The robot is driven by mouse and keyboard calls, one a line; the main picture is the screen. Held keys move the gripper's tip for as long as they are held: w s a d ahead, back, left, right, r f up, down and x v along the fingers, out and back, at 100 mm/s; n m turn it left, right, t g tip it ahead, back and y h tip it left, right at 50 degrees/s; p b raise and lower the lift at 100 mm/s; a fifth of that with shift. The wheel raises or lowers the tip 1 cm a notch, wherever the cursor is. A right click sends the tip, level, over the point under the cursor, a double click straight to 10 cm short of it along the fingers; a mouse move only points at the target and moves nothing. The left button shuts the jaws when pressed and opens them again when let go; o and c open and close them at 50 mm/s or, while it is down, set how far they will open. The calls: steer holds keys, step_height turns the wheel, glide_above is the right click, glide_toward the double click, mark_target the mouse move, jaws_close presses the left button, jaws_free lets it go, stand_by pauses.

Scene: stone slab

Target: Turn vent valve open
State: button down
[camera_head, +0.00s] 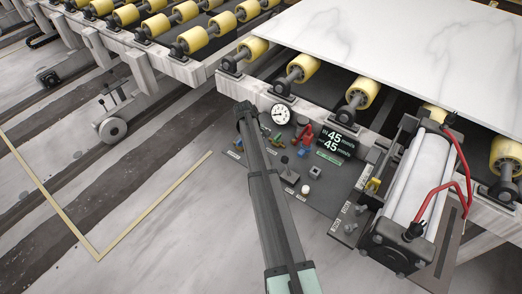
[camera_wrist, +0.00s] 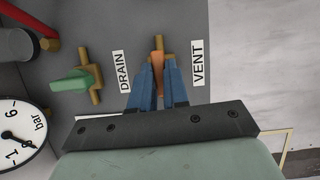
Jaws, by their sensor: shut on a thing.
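In the wrist view, the vent valve's orange lever (camera_wrist: 157,70) stands between the two blue fingers of my gripper (camera_wrist: 158,88), which are shut on it. Part of the valve's brass body (camera_wrist: 168,47) shows just beyond the fingertips; the rest is hidden. The VENT label (camera_wrist: 197,65) is right of the fingers and the DRAIN label (camera_wrist: 124,72) is left. In the head view, my arm covers much of the control panel's left side, and the lever cannot be made out there.
A green-handled valve (camera_wrist: 72,82) sits left of the DRAIN label, with a pressure gauge (camera_wrist: 18,132) below it. The head view shows the gauge (camera_head: 281,114), a digital display (camera_head: 335,141) and a large cylinder (camera_head: 411,190) right of my arm. The slab (camera_head: 400,45) lies on rollers behind.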

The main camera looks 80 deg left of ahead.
steer(key=shift+m, duration=0.4)
steer(key=c, duration=1.1)
jaws_free()
steer(key=v, duration=1.4)
steer(key=shift+w+a+f, duration=0.1)
steer(key=shift+a, duration=0.05)
